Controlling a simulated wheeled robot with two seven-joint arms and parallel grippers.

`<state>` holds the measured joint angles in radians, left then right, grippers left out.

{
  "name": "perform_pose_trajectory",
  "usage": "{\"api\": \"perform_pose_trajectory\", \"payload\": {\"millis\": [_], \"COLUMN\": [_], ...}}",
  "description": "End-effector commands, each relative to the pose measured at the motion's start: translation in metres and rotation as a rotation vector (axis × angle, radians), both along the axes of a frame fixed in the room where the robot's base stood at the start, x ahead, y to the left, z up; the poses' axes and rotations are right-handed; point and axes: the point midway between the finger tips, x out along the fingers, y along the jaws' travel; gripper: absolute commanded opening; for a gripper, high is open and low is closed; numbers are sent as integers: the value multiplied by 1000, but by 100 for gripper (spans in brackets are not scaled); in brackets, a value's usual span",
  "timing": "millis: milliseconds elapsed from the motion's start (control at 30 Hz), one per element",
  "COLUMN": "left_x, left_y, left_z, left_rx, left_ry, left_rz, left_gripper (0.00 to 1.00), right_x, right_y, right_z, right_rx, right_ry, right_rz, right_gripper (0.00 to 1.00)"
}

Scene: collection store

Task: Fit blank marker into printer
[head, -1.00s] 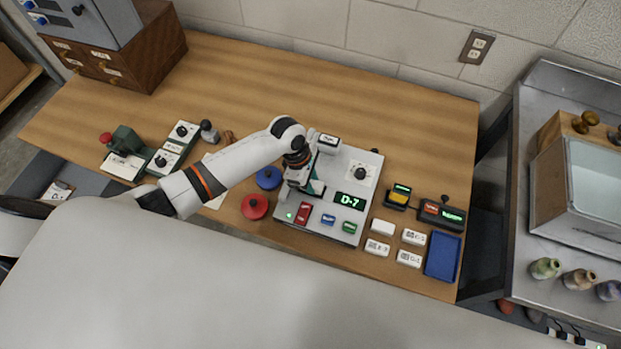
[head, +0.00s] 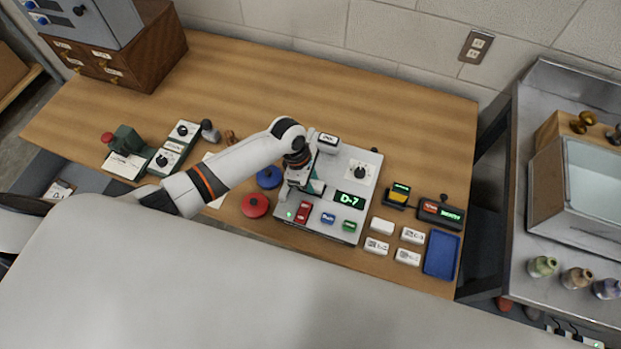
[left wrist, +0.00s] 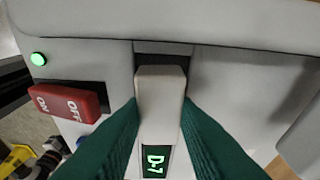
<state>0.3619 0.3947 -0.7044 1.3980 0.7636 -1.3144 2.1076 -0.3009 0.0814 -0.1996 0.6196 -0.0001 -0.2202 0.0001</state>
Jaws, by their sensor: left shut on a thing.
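The printer (head: 318,220) is a light grey box on the wooden table, with a dial, a green "D-7" display, a red switch and blue and green buttons. In the left wrist view its red ON/OFF switch (left wrist: 68,101) and a lit green lamp (left wrist: 38,59) show. My left gripper (head: 298,188) is over the printer's left part. In the left wrist view its green fingers (left wrist: 160,128) are shut on a blank whitish marker (left wrist: 160,88), which stands in front of a dark slot in the printer. I cannot tell how deep the marker sits. My right gripper is not in view.
White marker blocks (head: 382,226), some with printing, lie right of the printer beside a blue tray (head: 441,255). Red (head: 255,205) and blue (head: 268,177) round items lie left of the printer. The table's back (head: 330,85) is clear.

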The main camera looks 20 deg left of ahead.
Motion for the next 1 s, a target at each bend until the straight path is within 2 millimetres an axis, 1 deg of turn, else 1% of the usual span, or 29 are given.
{"api": "perform_pose_trajectory", "payload": {"millis": [600,633,733,767,833,1000], "left_x": [0,0,0,0,0,-1], "left_y": [0,0,0,0,0,0], "left_z": [-7,-7,-7,-7,-7,-8], "left_rx": [0,0,0,0,0,0], "left_ry": [0,0,1,1,1,1], "left_rz": [1,1,1,1,0,0], "left_gripper": [4,30,46,49,52,52], "right_x": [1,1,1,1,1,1], "right_y": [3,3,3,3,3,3], "right_z": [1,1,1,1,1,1], "right_rx": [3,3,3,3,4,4], "right_ry": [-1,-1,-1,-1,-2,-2], "right_rz": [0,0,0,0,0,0], "right_gripper": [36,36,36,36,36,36]}}
